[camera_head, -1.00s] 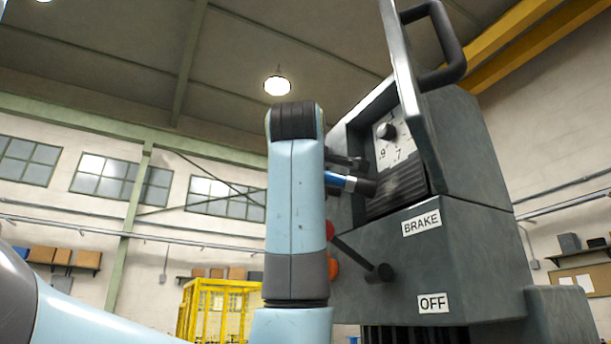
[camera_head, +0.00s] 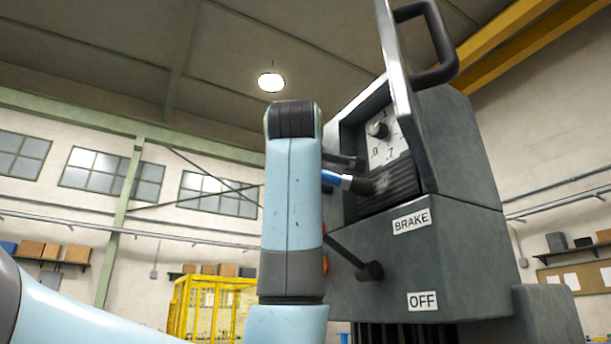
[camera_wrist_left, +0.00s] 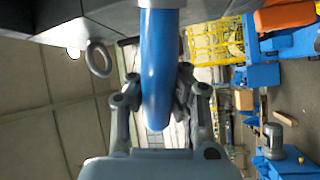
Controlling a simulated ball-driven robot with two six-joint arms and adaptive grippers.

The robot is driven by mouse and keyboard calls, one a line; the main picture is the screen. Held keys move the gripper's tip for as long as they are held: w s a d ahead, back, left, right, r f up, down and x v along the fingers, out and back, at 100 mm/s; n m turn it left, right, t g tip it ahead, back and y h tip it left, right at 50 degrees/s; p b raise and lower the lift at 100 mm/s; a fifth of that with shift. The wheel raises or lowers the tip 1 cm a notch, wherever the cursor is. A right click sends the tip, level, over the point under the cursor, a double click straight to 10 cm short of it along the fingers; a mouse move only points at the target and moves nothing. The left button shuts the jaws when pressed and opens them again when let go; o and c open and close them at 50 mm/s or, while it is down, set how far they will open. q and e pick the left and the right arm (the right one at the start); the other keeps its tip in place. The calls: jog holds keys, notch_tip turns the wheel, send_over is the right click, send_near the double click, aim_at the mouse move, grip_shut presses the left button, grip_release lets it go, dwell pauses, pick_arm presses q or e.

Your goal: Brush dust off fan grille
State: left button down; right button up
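The fan grille (camera_head: 403,184) is a dark slatted panel in the recess of the grey machine, below a white dial. A brush (camera_head: 335,179) with a blue handle and dark head reaches it from the left. Its tip is at the grille's left part, where a pale dusty smudge (camera_head: 382,181) shows; whether bristles touch cannot be told. My left gripper (camera_head: 345,161) is mostly hidden behind my light-blue arm. In the left wrist view its fingers (camera_wrist_left: 160,95) close around the blue handle (camera_wrist_left: 158,60). My right gripper is not in view.
An open cover with a dark handle (camera_head: 437,75) stands just right of the recess. A lever with a black knob (camera_head: 370,271) sticks out below, near the BRAKE (camera_head: 411,221) and OFF (camera_head: 422,301) labels. A yellow cage (camera_head: 205,308) stands far behind.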

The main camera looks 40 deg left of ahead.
pick_arm(q)
jog(key=shift+w, duration=0.1)
jog(key=shift+s+d+r, duration=0.1)
jog(key=shift+s+d, duration=0.1)
jog(key=shift+d, duration=0.35)
jog(key=shift+s+d, duration=0.2)
jog(key=shift+d, duration=0.3)
jog(key=shift+w+a+p, duration=0.15)
jog(key=shift+w+a, duration=0.1)
jog(key=shift+a, duration=0.25)
jog(key=shift+w+a+p, duration=0.15)
jog(key=shift+w+a, duration=0.1)
jog(key=shift+a, duration=0.25)
jog(key=shift+s+a+b, duration=0.25)
jog(key=shift+s+a, duration=0.15)
jog(key=shift+s, duration=0.5)
jog(key=shift+s+a+b, duration=0.2)
jog(key=shift+s+a, duration=0.15)
jog(key=shift+s, duration=0.6)
jog(key=shift+s+a+b, duration=0.25)
jog(key=shift+s+a, duration=0.15)
jog(key=shift+s, duration=0.5)
